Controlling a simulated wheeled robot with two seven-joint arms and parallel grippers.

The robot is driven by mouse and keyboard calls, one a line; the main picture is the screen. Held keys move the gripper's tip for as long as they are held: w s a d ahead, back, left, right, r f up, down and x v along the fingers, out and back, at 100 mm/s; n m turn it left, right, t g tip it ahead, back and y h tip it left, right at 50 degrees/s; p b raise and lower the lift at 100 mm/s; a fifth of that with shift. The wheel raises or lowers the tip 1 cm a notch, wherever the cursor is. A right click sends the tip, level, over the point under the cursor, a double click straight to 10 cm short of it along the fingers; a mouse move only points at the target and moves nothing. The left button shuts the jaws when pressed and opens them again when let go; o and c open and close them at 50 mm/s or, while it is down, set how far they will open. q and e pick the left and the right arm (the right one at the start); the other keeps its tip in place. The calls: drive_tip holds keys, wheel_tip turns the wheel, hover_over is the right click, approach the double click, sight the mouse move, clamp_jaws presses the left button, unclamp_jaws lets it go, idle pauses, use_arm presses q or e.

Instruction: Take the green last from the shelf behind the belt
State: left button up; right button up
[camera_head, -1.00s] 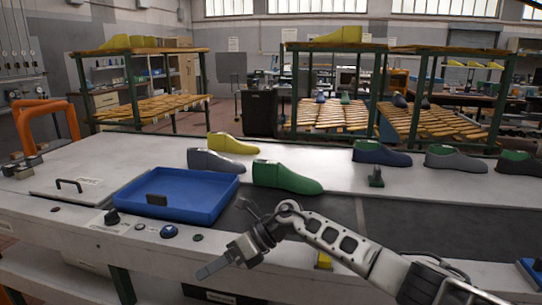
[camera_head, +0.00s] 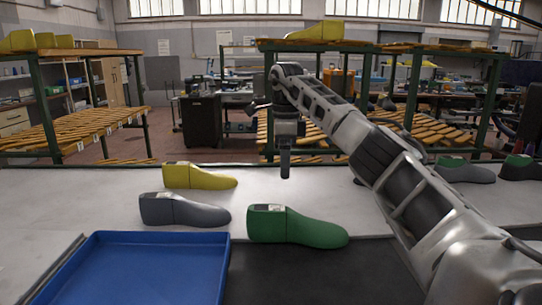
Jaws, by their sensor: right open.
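The green last (camera_head: 296,228) lies on its side of the white shelf (camera_head: 110,190) nearest the dark belt (camera_head: 330,275), heel to the left and toe to the right. A grey last (camera_head: 184,210) lies to its left and a yellow last (camera_head: 199,177) lies behind them. My right gripper (camera_head: 285,170) points down in the air, above and behind the green last in the picture. It is open and empty, apart from the last; its fingers overlap edge-on. My left gripper is out of view.
A blue tray (camera_head: 140,268) stands at the front left. Two more lasts with green tops, a grey one (camera_head: 465,171) and a darker one (camera_head: 520,167), lie at the right. My right arm hides part of the shelf there. Racks with wooden slats (camera_head: 75,128) stand behind.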

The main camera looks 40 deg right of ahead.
sight(284, 208)
wheel_tip(284, 208, down, 16)
drive_tip(key=shift+s, duration=0.15)
idle(0.7)
drive_tip(key=c, duration=1.5)
drive_tip(key=shift+a, duration=0.2)
